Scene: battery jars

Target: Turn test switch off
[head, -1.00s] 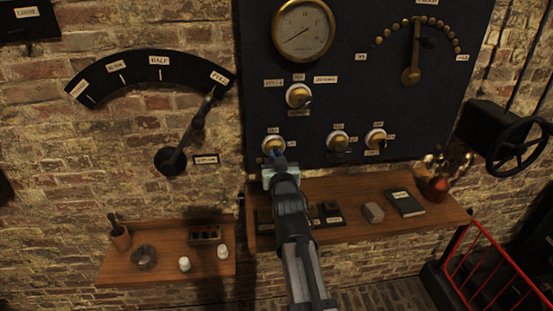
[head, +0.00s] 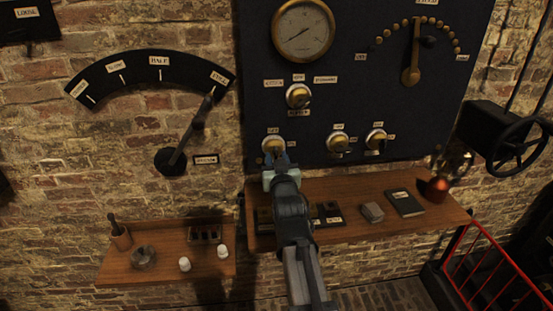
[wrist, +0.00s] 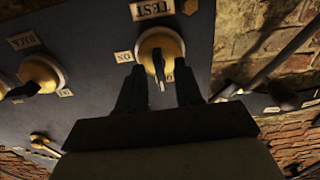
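The test switch is a round brass-and-white knob with a dark lever (wrist: 158,62), below an upside-down TEST plate (wrist: 152,9) in the wrist view. In that view the lever points down, toward my gripper. One small label (wrist: 124,56) is left of the knob; another by the lever tip is partly covered. In the head view the switch (head: 272,144) is at the lower left of the dark panel. My gripper (wrist: 160,88) is open, its two dark fingers on either side of the lever tip. I cannot tell whether they touch it.
Other knobs (head: 338,141) (head: 376,139) sit to the right on the panel (head: 350,100), and one (head: 298,95) above. A wooden shelf (head: 350,190) with small items lies below. A large lever (head: 190,135) stands on the brick wall at left.

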